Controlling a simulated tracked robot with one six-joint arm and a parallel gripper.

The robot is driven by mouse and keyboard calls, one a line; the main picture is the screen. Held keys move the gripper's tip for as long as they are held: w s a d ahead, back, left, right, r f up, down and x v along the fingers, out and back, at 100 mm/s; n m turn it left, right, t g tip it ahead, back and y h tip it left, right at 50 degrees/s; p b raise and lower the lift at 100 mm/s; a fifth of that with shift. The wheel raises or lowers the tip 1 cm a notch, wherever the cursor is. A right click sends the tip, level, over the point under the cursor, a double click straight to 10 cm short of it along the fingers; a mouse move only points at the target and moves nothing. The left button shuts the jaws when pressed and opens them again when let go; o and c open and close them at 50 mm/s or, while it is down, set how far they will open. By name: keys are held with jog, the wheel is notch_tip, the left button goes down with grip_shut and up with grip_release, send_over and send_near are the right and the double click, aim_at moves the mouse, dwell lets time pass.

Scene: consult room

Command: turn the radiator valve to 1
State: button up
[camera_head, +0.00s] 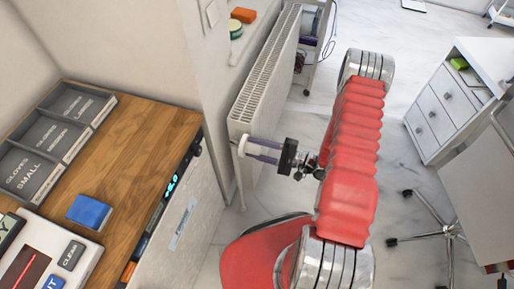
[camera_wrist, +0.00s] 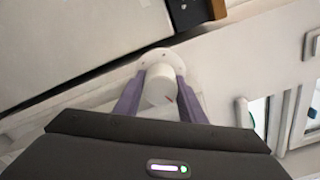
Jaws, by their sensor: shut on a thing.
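The white radiator valve (camera_head: 241,147) sits at the near lower end of the white radiator (camera_head: 243,107) in the head view. My gripper (camera_head: 252,150) reaches it from the right, and its two purple fingers are shut on the valve. In the wrist view the round white valve (camera_wrist: 159,84) lies between the fingers of my gripper (camera_wrist: 157,92), one on each side. A small red mark shows near its right side. The numbers on the valve are too small to read.
A wooden-topped cabinet (camera_head: 137,132) with glove boxes (camera_head: 48,152) stands left of the valve. My red ribbed arm cover fills the middle right.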

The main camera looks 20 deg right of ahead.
jog(key=shift+s+a+f, duration=0.1)
jog(key=shift+s+a, duration=0.1)
jog(key=shift+a, duration=0.05)
jog(key=o, duration=1.1)
jog(key=shift+w+d, duration=0.1)
jog(key=shift+d, duration=0.05)
jog(key=shift+d, duration=0.1)
jog(key=shift+v, duration=6.8)
